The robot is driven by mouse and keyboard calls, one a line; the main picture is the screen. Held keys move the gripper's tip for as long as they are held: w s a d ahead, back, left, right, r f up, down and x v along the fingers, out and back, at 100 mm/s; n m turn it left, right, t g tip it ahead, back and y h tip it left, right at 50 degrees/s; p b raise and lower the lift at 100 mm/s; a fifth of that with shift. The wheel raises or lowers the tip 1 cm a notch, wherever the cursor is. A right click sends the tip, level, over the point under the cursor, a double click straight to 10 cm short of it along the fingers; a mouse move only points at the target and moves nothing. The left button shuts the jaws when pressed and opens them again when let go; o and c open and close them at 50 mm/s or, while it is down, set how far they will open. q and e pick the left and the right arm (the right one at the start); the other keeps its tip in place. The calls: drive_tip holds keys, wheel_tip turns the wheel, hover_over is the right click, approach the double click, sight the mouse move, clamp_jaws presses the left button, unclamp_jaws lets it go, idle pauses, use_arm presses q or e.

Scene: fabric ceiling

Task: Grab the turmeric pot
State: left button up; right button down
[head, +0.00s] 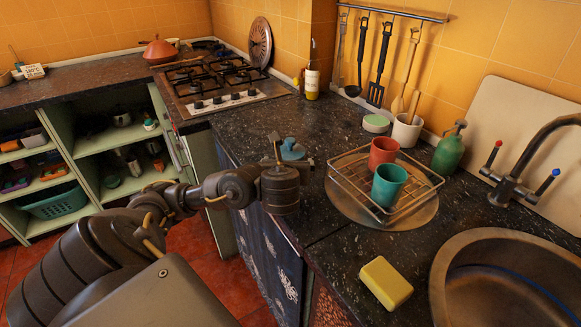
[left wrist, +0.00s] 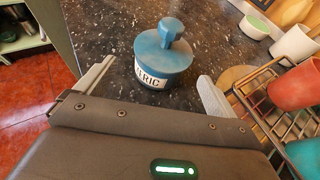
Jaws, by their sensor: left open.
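The turmeric pot (left wrist: 163,56) is a small blue pot with a knobbed lid and a white label reading "...ERIC". It stands upright on the dark speckled counter (left wrist: 108,28). In the head view the pot (head: 292,150) shows just behind my left gripper (head: 290,158), its lower part hidden by the wrist. In the left wrist view my left gripper (left wrist: 157,82) is open, with one finger on each side of the pot's body. Gaps show on both sides and the pot is not gripped. My right gripper is in neither view.
A wire rack (head: 345,180) with a red cup (head: 383,150) and a teal cup (head: 388,186) stands right of the pot, close to my right-hand finger. A yellow sponge (head: 386,283) and a sink (head: 500,250) lie nearer. A stove (head: 225,85) is behind. The counter's left edge is close.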

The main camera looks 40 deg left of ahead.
sight(290, 158)
use_arm(q)
drive_tip(key=shift+b+x, duration=0.6)
drive_tip(key=shift+x, duration=2.25)
drive_tip(key=shift+d+f, duration=0.1)
drive_tip(key=shift+d, duration=0.05)
drive_tip(key=c, duration=1.5)
